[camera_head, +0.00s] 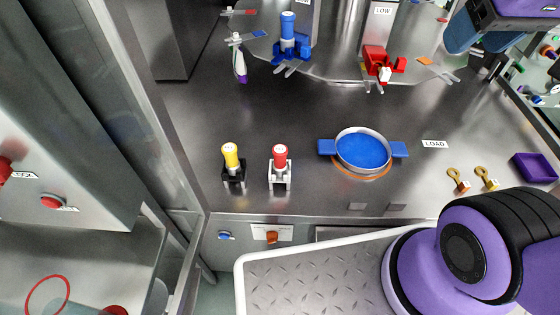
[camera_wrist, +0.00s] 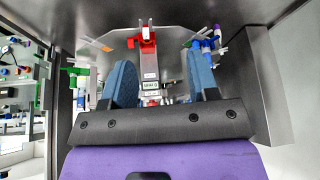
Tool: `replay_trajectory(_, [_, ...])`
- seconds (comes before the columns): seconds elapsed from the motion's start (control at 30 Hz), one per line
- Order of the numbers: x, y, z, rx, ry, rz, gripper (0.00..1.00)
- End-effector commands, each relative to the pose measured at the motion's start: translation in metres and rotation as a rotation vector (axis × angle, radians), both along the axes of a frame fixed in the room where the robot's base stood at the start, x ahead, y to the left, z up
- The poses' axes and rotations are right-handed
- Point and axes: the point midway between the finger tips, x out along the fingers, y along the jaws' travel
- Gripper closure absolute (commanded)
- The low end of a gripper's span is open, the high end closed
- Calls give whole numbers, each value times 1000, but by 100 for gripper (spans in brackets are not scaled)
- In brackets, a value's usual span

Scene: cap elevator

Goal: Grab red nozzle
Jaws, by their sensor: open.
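The red nozzle (camera_head: 280,156) has a red cap on a grey body. It stands upright in a light metal holder on the steel worktop, left of the middle in the head view. I cannot make it out in the wrist view. My gripper (camera_head: 466,32) is at the top right of the head view, far from the nozzle and partly cut off by the frame edge. In the wrist view my gripper (camera_wrist: 160,62) shows two blue fingers wide apart, with nothing held between them.
A yellow nozzle (camera_head: 231,158) stands just left of the red one. A blue nozzle (camera_head: 288,28) and a red fixture (camera_head: 377,60), also in the wrist view (camera_wrist: 148,42), are farther back. A purple tray (camera_head: 535,168) lies right.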

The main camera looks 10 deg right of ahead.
Motion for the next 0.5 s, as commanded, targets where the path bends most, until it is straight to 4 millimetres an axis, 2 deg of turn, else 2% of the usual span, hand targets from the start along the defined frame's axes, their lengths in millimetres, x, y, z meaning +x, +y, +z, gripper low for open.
replay_trajectory(0.03, [0, 0, 0, 0, 0, 0, 46])
replay_trajectory(0.13, [1, 0, 0, 0, 2, 2, 28])
replay_trajectory(0.27, [11, 4, -3, -1, 19, 27, 28])
replay_trajectory(0.5, [54, 25, -21, -8, 87, 136, 28])
